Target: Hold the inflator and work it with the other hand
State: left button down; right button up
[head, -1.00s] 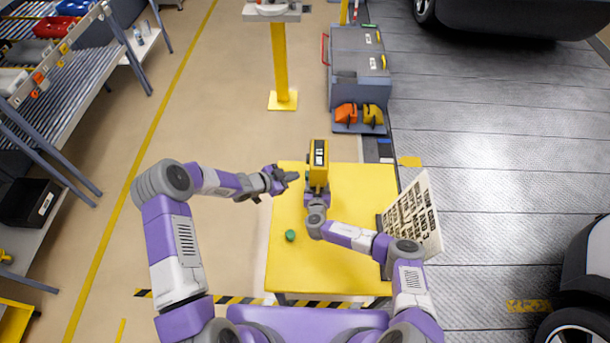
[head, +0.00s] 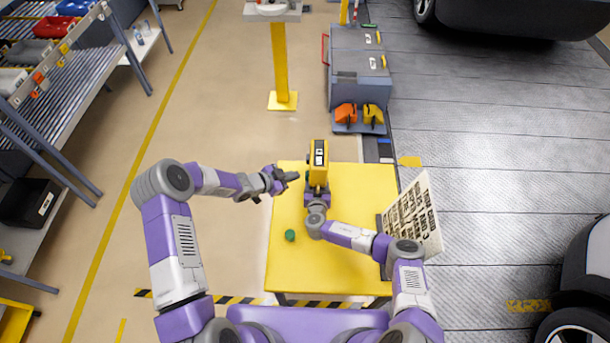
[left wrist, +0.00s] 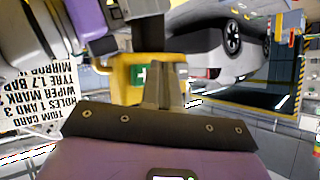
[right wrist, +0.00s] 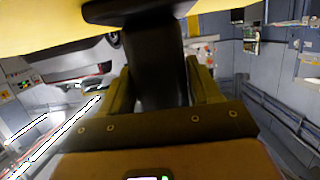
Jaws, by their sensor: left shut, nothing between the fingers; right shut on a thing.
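The inflator (head: 318,155) has a yellow body with a dark and white face on top, and is held upright above the yellow table. My right gripper (right wrist: 155,82) is shut on its black handle (right wrist: 155,50); the yellow body fills the top of the right wrist view. My left gripper (head: 293,176) is shut and empty, just left of the inflator. In the left wrist view its closed fingertips (left wrist: 160,68) point at the yellow body (left wrist: 122,85), beside a green patch with a white plus. I cannot tell whether they touch.
The yellow table (head: 340,265) carries a small green round thing (head: 290,235) at front left. A tilted printed board (head: 413,217) stands at its right edge. A grey cabinet (head: 357,75) and a yellow post (head: 280,65) stand beyond. The table's front middle is clear.

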pick_arm(q)
jog(key=shift+d, duration=0.15)
dwell(0.3)
jog(key=shift+d, duration=0.3)
jog(key=shift+d, duration=0.55)
dwell(6.6)
